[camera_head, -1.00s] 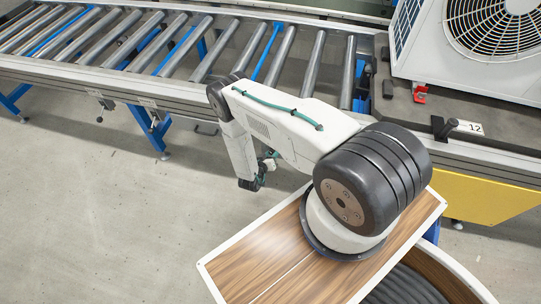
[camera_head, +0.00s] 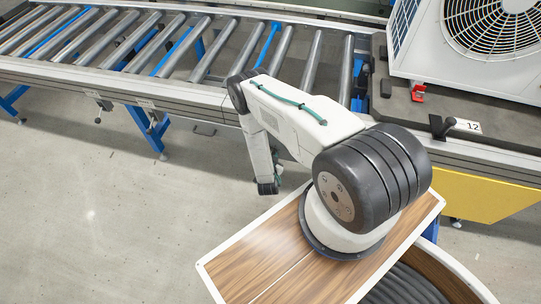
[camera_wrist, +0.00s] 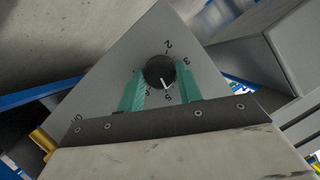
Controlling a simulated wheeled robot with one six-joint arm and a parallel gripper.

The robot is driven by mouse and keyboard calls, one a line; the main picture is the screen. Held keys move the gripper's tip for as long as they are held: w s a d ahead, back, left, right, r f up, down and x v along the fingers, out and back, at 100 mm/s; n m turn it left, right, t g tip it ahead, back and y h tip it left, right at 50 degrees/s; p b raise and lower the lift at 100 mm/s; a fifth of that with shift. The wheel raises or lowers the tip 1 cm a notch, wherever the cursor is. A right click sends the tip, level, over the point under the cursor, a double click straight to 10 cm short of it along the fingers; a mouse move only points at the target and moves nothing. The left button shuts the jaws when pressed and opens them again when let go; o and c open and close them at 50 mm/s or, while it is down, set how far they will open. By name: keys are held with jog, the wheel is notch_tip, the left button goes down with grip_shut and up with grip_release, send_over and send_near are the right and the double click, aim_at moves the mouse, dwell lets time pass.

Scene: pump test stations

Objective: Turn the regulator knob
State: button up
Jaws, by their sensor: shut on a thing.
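The regulator knob (camera_wrist: 159,72) is round and black with a white pointer line. It sits on a grey dial plate (camera_wrist: 125,70) marked with numerals such as 2, 3 and 5. The pointer slants down and slightly right, towards the 5. My gripper (camera_wrist: 161,70) has one green finger on each side of the knob and is shut on it. In the head view, the knob and my fingertips cannot be made out; my arm's lower end hangs in front of the conveyor.
A roller conveyor (camera_head: 160,84) runs across the back. A white fan unit (camera_head: 470,50) stands at the right, with a red clip (camera_head: 418,93) and a black lever by a "12" label (camera_head: 467,126) in front.

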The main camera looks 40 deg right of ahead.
jog(key=m+t, duration=0.1)
jog(key=m, duration=0.2)
jog(key=m+t, duration=0.2)
jog(key=m, duration=0.1)
jog(key=m+t, duration=0.1)
jog(key=m, duration=0.2)
jog(key=shift+s+d+f+t, duration=0.2)
jog(key=shift+f+t, duration=0.15)
jog(key=shift+t, duration=0.05)
jog(key=shift+m, duration=0.4)
jog(key=o, duration=1)
